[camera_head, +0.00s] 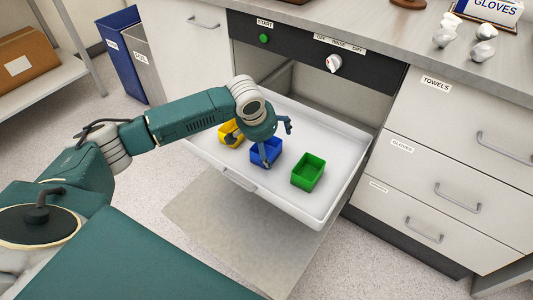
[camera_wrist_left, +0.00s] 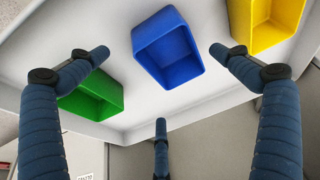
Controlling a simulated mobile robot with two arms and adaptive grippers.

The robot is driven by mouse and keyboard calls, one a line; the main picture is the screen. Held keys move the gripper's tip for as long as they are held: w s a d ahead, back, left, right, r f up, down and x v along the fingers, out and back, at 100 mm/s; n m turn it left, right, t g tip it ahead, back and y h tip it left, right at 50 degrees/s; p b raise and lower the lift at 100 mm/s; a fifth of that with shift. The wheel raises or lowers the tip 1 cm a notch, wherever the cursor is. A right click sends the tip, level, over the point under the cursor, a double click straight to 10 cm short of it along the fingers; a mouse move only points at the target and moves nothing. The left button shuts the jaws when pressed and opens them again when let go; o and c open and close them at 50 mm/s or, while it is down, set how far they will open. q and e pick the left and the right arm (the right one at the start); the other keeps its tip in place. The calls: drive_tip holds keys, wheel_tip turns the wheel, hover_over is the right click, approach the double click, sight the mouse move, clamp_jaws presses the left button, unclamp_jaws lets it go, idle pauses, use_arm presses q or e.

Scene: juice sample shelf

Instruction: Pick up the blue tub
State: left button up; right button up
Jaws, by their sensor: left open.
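The blue tub (camera_head: 271,157) is an open-topped box on the white pulled-out drawer tray (camera_head: 330,150). It stands between a yellow tub (camera_head: 229,135) and a green tub (camera_head: 308,172). My left gripper (camera_head: 266,143) is open above the blue tub, and one finger overlaps it in the head view. In the left wrist view the blue tub (camera_wrist_left: 168,52) shows between the spread fingers (camera_wrist_left: 158,72), with none visibly gripping it. The green tub (camera_wrist_left: 95,98) is partly behind one finger; the yellow tub (camera_wrist_left: 265,22) is at the top right. My right gripper is not in view.
A counter (camera_head: 380,25) runs behind the tray, with a panel holding a green button (camera_head: 264,38) and a white knob (camera_head: 334,63). Closed drawers (camera_head: 435,185) stand at the right. Blue and grey bins (camera_head: 122,50) stand at the back left.

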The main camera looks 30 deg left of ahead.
sight(269, 150)
use_arm(q)
drive_tip(key=shift+w+a+f+b, duration=0.1)
drive_tip(key=shift+f+b, duration=0.1)
drive_tip(key=shift+f, duration=0.25)
drive_tip(key=shift+w+a+f+b, duration=0.1)
drive_tip(key=shift+f+b, duration=0.05)
drive_tip(key=shift+f, duration=0.3)
drive_tip(key=b+x, duration=0.1)
drive_tip(key=x, duration=0.1)
drive_tip(key=shift+a+f, duration=0.15)
drive_tip(key=shift+f, duration=0.15)
drive_tip(key=shift+w+f, duration=0.2)
drive_tip(key=shift+f, duration=0.15)
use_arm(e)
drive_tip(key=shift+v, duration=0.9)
use_arm(q)
drive_tip(key=shift+r, duration=0.1)
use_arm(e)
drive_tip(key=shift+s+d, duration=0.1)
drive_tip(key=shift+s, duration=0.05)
use_arm(q)
drive_tip(key=c, duration=1.2)
